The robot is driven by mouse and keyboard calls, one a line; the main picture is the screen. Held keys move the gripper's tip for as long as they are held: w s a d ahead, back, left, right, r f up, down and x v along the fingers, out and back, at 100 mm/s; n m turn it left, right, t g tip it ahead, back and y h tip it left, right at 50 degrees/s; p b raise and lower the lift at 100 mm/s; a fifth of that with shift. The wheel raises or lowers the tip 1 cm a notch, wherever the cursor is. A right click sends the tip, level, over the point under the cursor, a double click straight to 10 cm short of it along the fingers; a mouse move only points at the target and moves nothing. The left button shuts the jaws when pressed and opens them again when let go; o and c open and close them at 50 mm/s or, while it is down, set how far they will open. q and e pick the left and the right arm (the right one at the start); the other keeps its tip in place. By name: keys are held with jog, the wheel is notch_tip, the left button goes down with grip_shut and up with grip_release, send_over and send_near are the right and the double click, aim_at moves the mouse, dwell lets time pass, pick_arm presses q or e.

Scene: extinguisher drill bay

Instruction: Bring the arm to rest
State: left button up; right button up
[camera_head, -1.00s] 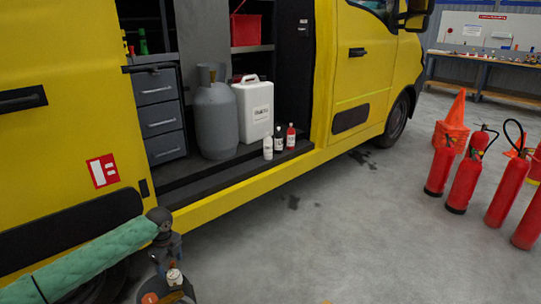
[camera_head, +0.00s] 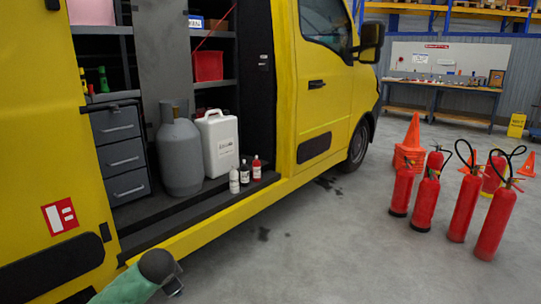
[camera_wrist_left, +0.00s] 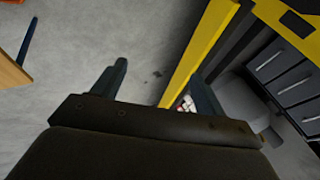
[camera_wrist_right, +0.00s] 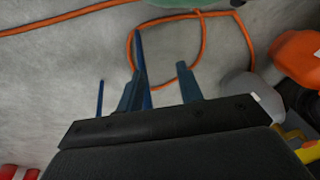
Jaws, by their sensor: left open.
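My left arm (camera_head: 130,285), in a green sleeve with a dark joint, shows at the lower left of the head view, in front of the van's sill. Its gripper is below that frame. In the left wrist view my left gripper (camera_wrist_left: 162,82) is open and empty, its fingers wide apart above grey floor and the van's yellow sill. In the right wrist view my right gripper (camera_wrist_right: 159,82) has its fingers apart with nothing held between them; floor and an orange cable (camera_wrist_right: 202,40) lie beyond. My right arm is not in the head view.
The yellow van (camera_head: 325,90) stands open at left, with a grey cylinder (camera_head: 180,155), a white canister (camera_head: 219,145) and small bottles (camera_head: 245,173) inside. Several red extinguishers (camera_head: 467,205) and orange cones (camera_head: 411,145) stand at right. The floor between is clear.

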pick_arm(q)
jog(key=s+d+r+n+h+p, duration=0.1)
jog(key=s+d+n+p, duration=0.15)
jog(key=s+d, duration=0.45)
jog(key=s+d+r+n+h+p, duration=0.1)
jog(key=s+d+p, duration=0.3)
jog(key=s, duration=0.6)
jog(key=s+d+f+n+g+p, duration=0.1)
jog(key=s+f+p, duration=0.1)
jog(key=s, duration=0.6)
jog(key=s+d+f+n+g+h+p, duration=0.1)
jog(key=s+d+f+g+p, duration=0.1)
jog(key=s, duration=0.6)
jog(key=s+d+f+n+g+p, duration=0.1)
jog(key=s+d+f+p, duration=0.1)
jog(key=s, duration=0.6)
jog(key=shift+s+f+g+h, duration=0.3)
jog(key=shift+f+h, duration=0.1)
jog(key=shift+f, duration=0.3)
pick_arm(e)
jog(key=w+d+r, duration=0.1)
jog(key=d+r, duration=0.1)
jog(key=r, duration=1.1)
jog(key=d+r+t, duration=0.1)
jog(key=r, duration=1.3)
jog(key=shift+w+d, duration=0.35)
jog(key=shift+w, duration=0.05)
jog(key=shift+r, duration=0.1)
